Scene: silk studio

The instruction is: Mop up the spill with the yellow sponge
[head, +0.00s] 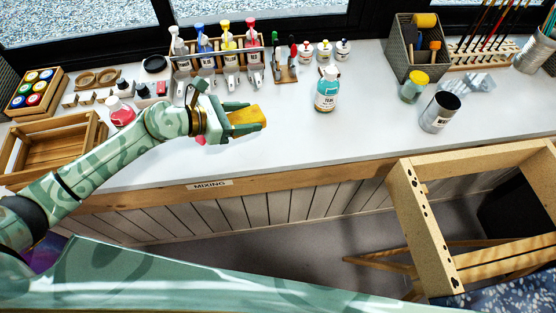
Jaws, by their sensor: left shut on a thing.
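My left gripper (238,117) is over the front middle-left of the white counter, its fingers shut on the yellow sponge (249,117). The sponge sticks out to the right past the fingertips. I cannot tell whether it touches the counter. A small red-pink patch (201,140) shows on the counter just below my left wrist. It may be part of the spill; my gripper and arm hide the area around it. My right gripper is not in view.
A teal bottle (327,92) stands right of the gripper. A rack of pump bottles (215,62) is behind it. A red-filled bottle (120,112) and a wooden crate (50,148) are left. The counter's front middle is clear.

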